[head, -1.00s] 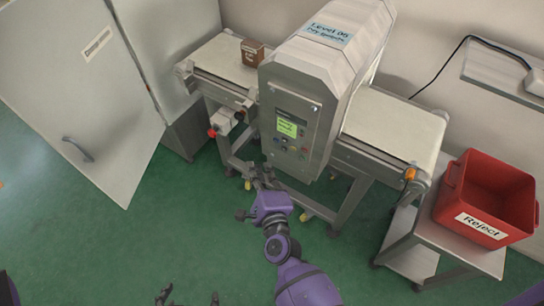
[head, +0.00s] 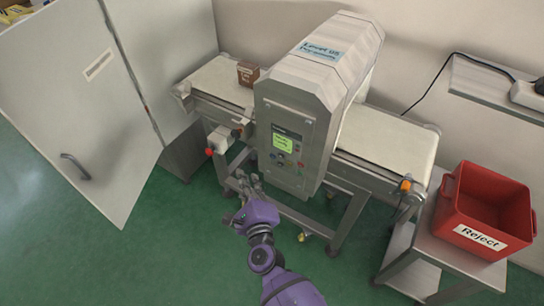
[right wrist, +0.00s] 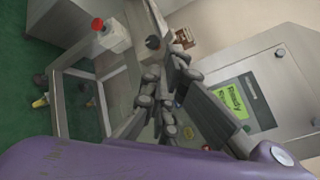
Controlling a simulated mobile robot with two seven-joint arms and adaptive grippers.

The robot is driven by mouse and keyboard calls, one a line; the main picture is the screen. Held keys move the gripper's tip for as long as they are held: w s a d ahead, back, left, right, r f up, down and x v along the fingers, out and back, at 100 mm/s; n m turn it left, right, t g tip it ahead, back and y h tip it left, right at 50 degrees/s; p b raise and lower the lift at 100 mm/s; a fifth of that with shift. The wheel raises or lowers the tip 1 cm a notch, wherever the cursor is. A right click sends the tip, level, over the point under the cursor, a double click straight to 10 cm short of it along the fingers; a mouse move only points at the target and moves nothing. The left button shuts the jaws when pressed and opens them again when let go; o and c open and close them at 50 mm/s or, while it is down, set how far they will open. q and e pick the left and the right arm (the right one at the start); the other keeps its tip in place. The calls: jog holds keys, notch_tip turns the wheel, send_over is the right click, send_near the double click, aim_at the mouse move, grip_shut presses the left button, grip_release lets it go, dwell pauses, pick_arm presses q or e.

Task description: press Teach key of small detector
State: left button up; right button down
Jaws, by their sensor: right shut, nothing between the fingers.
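The small metal detector (head: 312,75) stands in the middle of the head view, its front panel toward me. The panel has a lit green screen (head: 284,142) with several small coloured keys (head: 283,161) below it. The labels are too small to tell which key is Teach. My right gripper (head: 243,181) is shut and empty, in front and to the lower left of the keys, apparently apart from the panel. My left gripper is out of view.
A conveyor (head: 387,142) runs through the detector, with a brown box (head: 248,73) on its left part. A red knob (head: 210,151) sits left of my gripper. A red Reject bin (head: 487,208) stands on a stand at right. A cabinet door (head: 75,110) stands open at left.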

aim_at(273, 156)
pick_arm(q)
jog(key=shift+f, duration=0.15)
pick_arm(e)
jog(key=w+d, duration=0.4)
jog(key=w, duration=0.1)
jog(key=shift+w, duration=0.35)
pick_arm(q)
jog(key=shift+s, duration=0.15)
pick_arm(e)
jog(key=shift+d, duration=0.1)
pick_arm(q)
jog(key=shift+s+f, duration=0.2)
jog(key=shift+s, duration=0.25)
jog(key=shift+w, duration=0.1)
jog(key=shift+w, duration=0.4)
pick_arm(e)
jog(key=shift+w+d, duration=0.25)
jog(key=shift+w, duration=0.1)
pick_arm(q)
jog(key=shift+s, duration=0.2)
